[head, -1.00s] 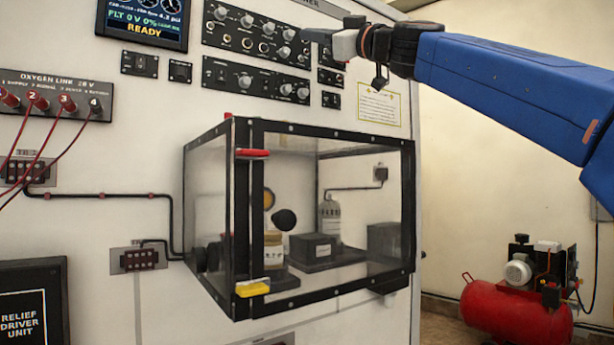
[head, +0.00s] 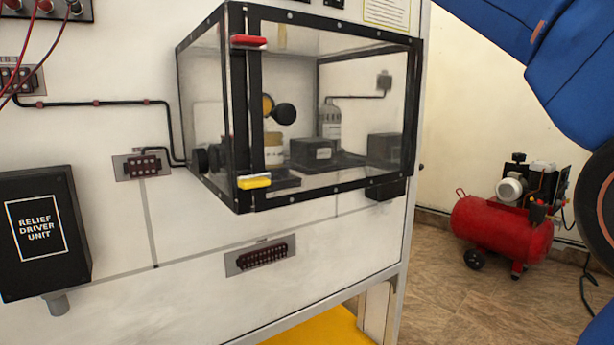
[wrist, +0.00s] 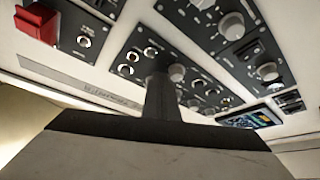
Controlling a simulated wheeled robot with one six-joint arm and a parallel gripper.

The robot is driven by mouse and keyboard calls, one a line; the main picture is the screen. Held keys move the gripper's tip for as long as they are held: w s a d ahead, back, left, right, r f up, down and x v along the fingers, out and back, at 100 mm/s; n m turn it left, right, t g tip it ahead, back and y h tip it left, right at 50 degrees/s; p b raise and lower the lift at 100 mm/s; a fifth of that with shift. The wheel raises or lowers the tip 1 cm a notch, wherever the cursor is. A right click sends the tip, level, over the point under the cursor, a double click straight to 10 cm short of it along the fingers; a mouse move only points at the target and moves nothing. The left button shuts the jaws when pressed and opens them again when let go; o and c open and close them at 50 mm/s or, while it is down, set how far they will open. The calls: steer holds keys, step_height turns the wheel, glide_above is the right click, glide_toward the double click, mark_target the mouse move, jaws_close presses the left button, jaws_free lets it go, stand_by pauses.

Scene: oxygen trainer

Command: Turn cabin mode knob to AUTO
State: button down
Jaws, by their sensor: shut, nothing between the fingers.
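In the wrist view my gripper (wrist: 161,85) is shut and empty, its dark fingers pointing up at the control panels. Its tips overlap the lower part of a dark panel (wrist: 148,35) with small round fittings. A grey knob (wrist: 177,72) shows just right of the fingertips. I cannot tell whether they touch. The head view shows neither gripper nor knob panels.
A clear-walled box (head: 330,190) with a black frame juts from the trainer's front. A red compressor (head: 500,228) stands on the floor at right. A black relief driver unit (head: 75,235) is at left. In the wrist view a red block (wrist: 36,23) and a small screen (wrist: 250,119) show.

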steer(key=shift+r, duration=0.25)
stand_by(0.5)
steer(key=shift+w+d+r, duration=0.15)
steer(key=shift+w+d, duration=0.15)
steer(key=shift+d, duration=0.1)
steer(key=shift+w+d+r, duration=0.1)
steer(key=shift+d+r, duration=0.2)
steer(key=shift+r, duration=0.05)
stand_by(0.6)
steer(key=shift+d+f, duration=0.1)
steer(key=shift+f, duration=0.05)
steer(key=s+d, duration=0.1)
steer(key=s, duration=0.1)
steer(key=s+d, duration=0.2)
steer(key=shift+s+d+f, duration=0.2)
steer(key=shift+s+d, duration=0.1)
stand_by(0.5)
